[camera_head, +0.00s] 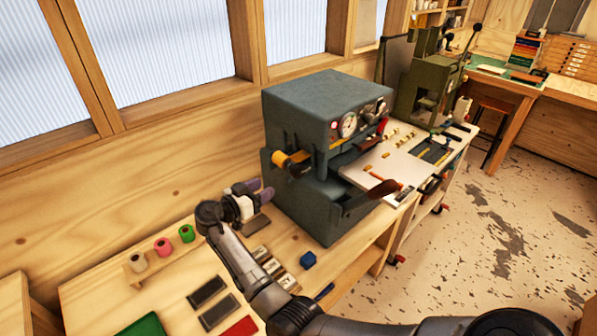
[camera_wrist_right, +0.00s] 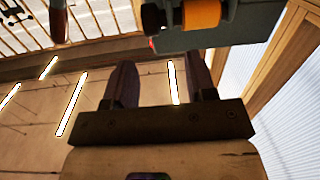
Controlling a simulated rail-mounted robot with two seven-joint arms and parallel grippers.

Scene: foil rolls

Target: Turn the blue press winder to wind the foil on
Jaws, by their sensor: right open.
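The blue-grey press (camera_head: 315,105) stands on the wooden bench, with gauges on its front. A gold-orange foil roll (camera_head: 281,158) with dark ends sits on its left side. In the right wrist view this roll (camera_wrist_right: 201,13) shows at the top, beside a dark round knob (camera_wrist_right: 154,17) that looks like the winder. My right gripper (camera_head: 256,190) is open and empty, left of the press and below the roll, apart from it. Its two dark fingers (camera_wrist_right: 160,82) are spread in the right wrist view, with nothing between them. My left gripper is not in view.
Cream (camera_head: 138,262), pink (camera_head: 163,247) and green (camera_head: 187,233) rolls stand on a small wooden holder at the left. A green press (camera_head: 425,95) stands farther back.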

